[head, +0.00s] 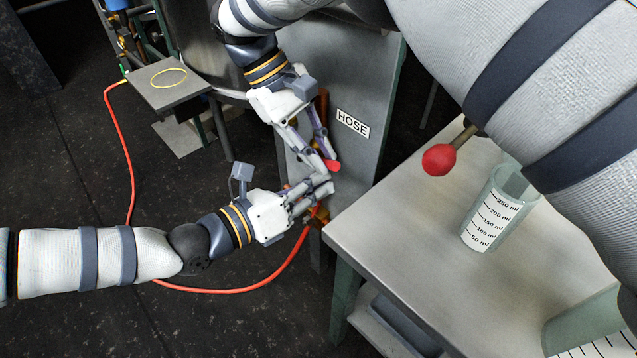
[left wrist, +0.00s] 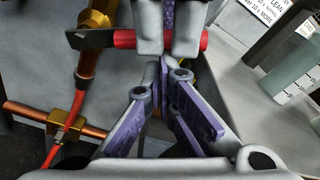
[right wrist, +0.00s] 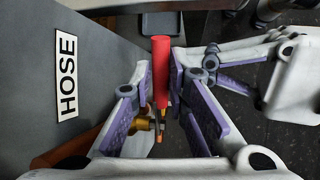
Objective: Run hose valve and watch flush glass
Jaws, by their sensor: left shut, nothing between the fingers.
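The red hose valve handle (head: 333,166) stands by the grey panel marked HOSE (head: 352,124). In the left wrist view the red handle (left wrist: 125,39) lies crosswise behind the fingertips, its middle hidden. My left gripper (left wrist: 168,35) is shut and empty in front of it; contact cannot be told. In the right wrist view the handle (right wrist: 161,70) points up the picture between the spread fingers of my right gripper (right wrist: 160,62), with brass fittings (right wrist: 144,122) below it. In the head view both grippers' fingers crowd around the handle. I cannot identify a flush glass.
The red hose (head: 130,160) loops across the dark floor. A metal table (head: 385,225) stands at right with a graduated beaker (head: 515,182) and a second vessel. A red ball knob (head: 439,160) shows above it. The two grippers are very close together.

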